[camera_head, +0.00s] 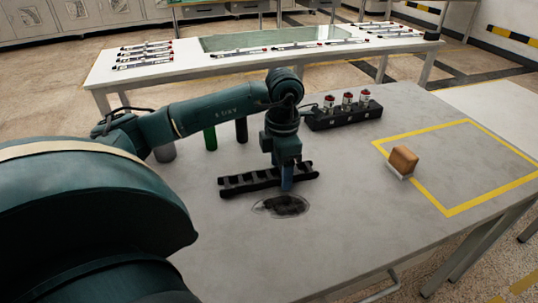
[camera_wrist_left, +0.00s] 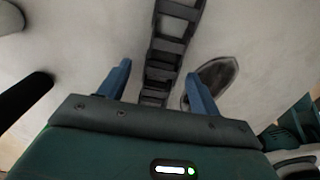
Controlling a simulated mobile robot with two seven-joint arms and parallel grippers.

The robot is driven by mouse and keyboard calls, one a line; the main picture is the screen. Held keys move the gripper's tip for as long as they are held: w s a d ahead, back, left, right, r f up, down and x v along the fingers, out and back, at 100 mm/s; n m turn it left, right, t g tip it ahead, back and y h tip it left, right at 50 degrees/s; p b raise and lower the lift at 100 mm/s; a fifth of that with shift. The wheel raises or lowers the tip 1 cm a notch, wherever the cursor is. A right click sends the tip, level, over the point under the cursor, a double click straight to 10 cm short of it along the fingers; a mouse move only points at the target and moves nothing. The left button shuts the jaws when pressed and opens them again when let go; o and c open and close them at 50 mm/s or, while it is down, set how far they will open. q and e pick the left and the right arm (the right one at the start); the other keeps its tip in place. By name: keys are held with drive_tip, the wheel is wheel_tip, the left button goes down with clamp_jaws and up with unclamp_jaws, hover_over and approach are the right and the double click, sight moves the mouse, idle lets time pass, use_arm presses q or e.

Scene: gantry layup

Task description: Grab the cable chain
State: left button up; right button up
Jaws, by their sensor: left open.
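The cable chain (camera_head: 246,183) is a black, ladder-like strip lying on the grey table. In the left wrist view the chain (camera_wrist_left: 166,48) runs from the top down between my two fingers. My left gripper (camera_head: 287,181) points down at the chain, close to its right part. In the wrist view the blue fingers of the gripper (camera_wrist_left: 160,72) are spread apart, one on either side of the chain, and not closed on it. I cannot tell how far the fingertips are above the table. My right gripper is out of view.
A clear pouch with dark contents (camera_head: 283,206) lies just in front of the chain. Green (camera_head: 210,138) and black (camera_head: 241,130) cylinders stand behind. A black block with red-topped parts (camera_head: 345,117) is behind right. A brown block (camera_head: 403,161) sits at the yellow-taped area (camera_head: 470,205).

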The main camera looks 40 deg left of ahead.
use_arm(q)
drive_tip(key=shift+f, duration=0.3)
drive_tip(key=c, duration=1.1)
